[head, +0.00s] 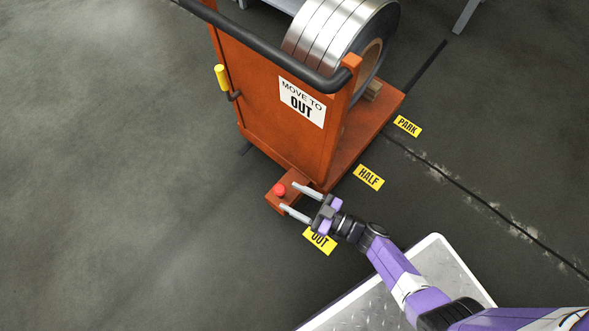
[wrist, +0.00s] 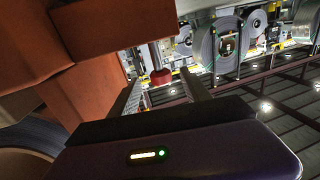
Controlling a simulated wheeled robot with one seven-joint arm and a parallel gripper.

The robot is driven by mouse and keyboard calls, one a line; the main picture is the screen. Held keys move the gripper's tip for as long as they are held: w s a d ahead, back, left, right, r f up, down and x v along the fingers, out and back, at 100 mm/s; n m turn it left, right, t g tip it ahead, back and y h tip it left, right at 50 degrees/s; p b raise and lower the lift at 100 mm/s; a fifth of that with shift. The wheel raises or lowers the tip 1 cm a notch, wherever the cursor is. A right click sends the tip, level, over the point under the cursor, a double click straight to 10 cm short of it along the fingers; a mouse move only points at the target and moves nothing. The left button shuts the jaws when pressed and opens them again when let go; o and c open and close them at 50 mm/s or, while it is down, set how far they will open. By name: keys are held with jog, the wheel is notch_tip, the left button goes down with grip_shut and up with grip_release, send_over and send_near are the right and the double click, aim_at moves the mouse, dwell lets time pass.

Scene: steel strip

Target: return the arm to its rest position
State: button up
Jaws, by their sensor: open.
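My gripper (head: 291,197) is open in the head view, at the low front block of the orange cart (head: 262,110). Its two grey fingers point toward a red knob (head: 279,190) on that block. In the wrist view the red knob (wrist: 160,77) shows between the fingertips, with gaps on both sides, and nothing is held. I cannot tell whether a finger touches the block. My purple arm (head: 400,270) reaches in from the lower right.
The cart carries a steel coil (head: 345,30) and a "MOVE TO OUT" sign (head: 302,101). A yellow handle (head: 221,77) sticks out on its left. Floor labels read PARK (head: 407,126), HALF (head: 368,177) and OUT (head: 319,241). Left floor is clear.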

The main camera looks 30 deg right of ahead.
dwell(0.3)
jog(key=s+d+r+m+h, duration=0.2)
jog(key=s+d+r+h, duration=0.15)
jog(key=s+r, duration=0.5)
jog(key=s+d+r+m+h, duration=0.15)
jog(key=s+r+h, duration=0.25)
jog(key=s+r, duration=0.45)
jog(key=s+r+m+g+h+p, duration=0.1)
jog(key=s+r+m+p, duration=0.1)
jog(key=r+p, duration=3.7)
notch_tip(320, 180, up, 14)
jog(key=shift+s+a+r, duration=0.2)
jog(key=shift+s+r, duration=0.05)
jog(key=shift+s, duration=0.45)
